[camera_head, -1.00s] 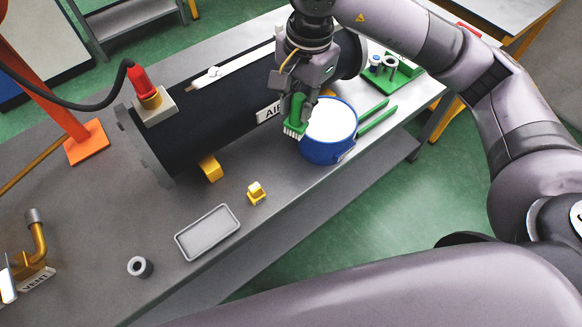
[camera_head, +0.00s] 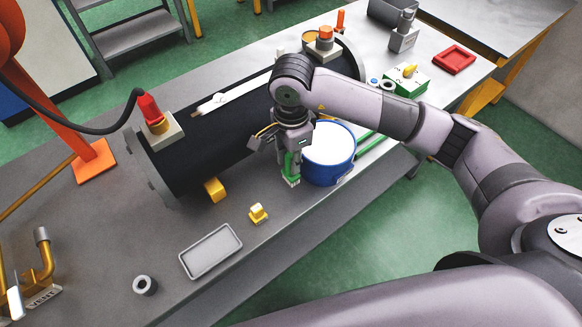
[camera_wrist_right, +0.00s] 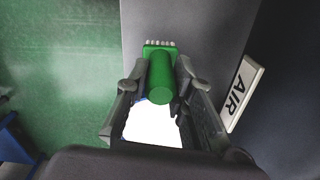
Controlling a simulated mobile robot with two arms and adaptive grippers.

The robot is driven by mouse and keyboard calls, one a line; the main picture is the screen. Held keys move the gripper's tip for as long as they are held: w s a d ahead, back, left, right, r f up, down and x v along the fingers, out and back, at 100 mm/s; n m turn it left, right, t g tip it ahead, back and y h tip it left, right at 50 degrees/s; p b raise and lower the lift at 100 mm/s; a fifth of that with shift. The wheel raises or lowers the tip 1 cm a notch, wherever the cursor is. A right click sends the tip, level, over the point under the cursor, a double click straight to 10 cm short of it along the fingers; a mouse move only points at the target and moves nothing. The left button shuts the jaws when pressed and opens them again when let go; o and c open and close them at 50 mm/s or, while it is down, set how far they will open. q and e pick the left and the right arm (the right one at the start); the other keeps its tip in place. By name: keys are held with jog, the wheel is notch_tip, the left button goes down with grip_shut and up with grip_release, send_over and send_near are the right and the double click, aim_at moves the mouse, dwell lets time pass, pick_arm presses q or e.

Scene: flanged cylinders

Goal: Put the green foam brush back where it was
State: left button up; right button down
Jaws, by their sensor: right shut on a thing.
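My right gripper (camera_head: 291,160) is shut on the green brush (camera_head: 292,176), which also shows in the right wrist view (camera_wrist_right: 160,77). The brush has a round green handle and a green block with pale bristles. In the head view it hangs bristles down, just left of a blue tub (camera_head: 328,172) with a white top. I cannot tell whether the bristles touch the bench. In the wrist view the white top (camera_wrist_right: 152,125) shows between the fingers (camera_wrist_right: 163,88). My left gripper is not in view.
The grey bench (camera_head: 245,262) carries a black flanged cylinder (camera_head: 205,145) behind the brush. A grey tray (camera_head: 211,251), a yellow piece (camera_head: 258,213) and a grey ring (camera_head: 145,285) lie towards the left. Green rods (camera_head: 371,143) lie right of the tub. A red tray (camera_head: 454,59) is farther back.

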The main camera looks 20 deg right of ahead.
jog(key=shift+f, duration=0.75)
notch_tip(320, 180, down, 4)
jog(key=shift+r+p, duration=0.25)
jog(key=shift+p, duration=0.4)
jog(key=shift+f, duration=0.45)
jog(key=shift+f, duration=0.1)
jog(key=c, duration=1.4)
grip_release()
